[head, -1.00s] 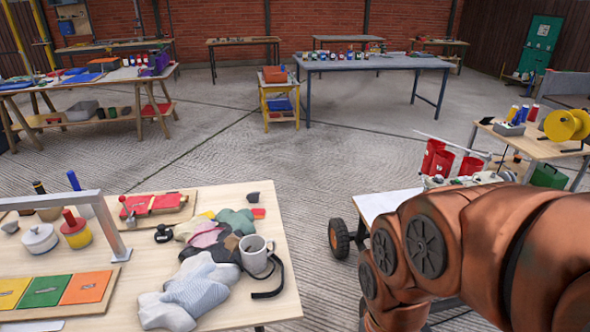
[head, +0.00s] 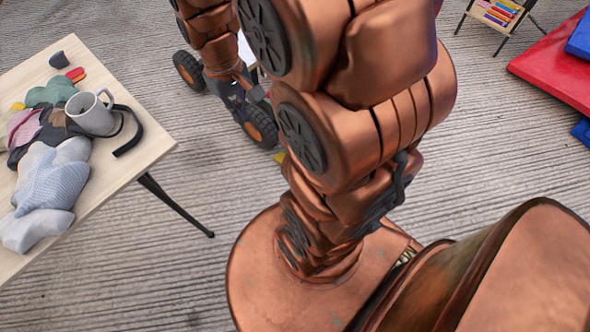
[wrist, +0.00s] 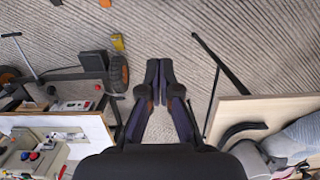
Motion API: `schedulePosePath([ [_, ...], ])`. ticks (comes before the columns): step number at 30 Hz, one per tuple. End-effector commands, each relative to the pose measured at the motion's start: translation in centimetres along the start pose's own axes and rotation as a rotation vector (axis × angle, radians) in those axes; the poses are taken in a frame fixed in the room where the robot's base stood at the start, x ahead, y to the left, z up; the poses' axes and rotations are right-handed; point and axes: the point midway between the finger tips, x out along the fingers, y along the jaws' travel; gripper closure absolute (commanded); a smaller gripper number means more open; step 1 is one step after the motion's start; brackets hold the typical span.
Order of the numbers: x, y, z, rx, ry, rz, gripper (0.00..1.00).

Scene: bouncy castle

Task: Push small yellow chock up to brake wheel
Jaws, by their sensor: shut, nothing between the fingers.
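The small yellow chock (wrist: 118,42) lies on the floor in the wrist view, just above the near cart wheel (wrist: 119,74), with a narrow gap between them. In the head view the chock (head: 279,158) shows only in part, beside my arm and close to the lower right of the orange-hubbed wheel (head: 262,128). I cannot tell which wheel is the brake wheel. My gripper (wrist: 158,62) is shut and empty, its fingers to the right of the wheel and the chock in the wrist view, apart from both.
The cart's tabletop (wrist: 92,128) is at the wrist view's lower left. A wooden table (head: 120,165) with cloths and a grey mug (head: 92,115) stands left; its dark leg (head: 178,207) reaches the floor. A red mat (head: 550,70) lies at upper right. Ribbed floor between is clear.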

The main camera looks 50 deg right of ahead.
Motion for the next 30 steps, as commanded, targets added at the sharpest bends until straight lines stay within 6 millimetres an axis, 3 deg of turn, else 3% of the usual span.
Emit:
schedulePosePath([
  [1, 2.1, 0.9, -1.3, 0.004, -0.002, 0.0, 1.0],
  [15, 15.3, 9.0, -10.5, 0.005, 0.023, 0.005, 1.0],
  [23, 24.0, 14.0, -14.1, -0.001, 0.036, 0.008, 1.0],
  [30, 32.9, 18.5, -16.4, -0.008, 0.048, 0.01, 1.0],
])
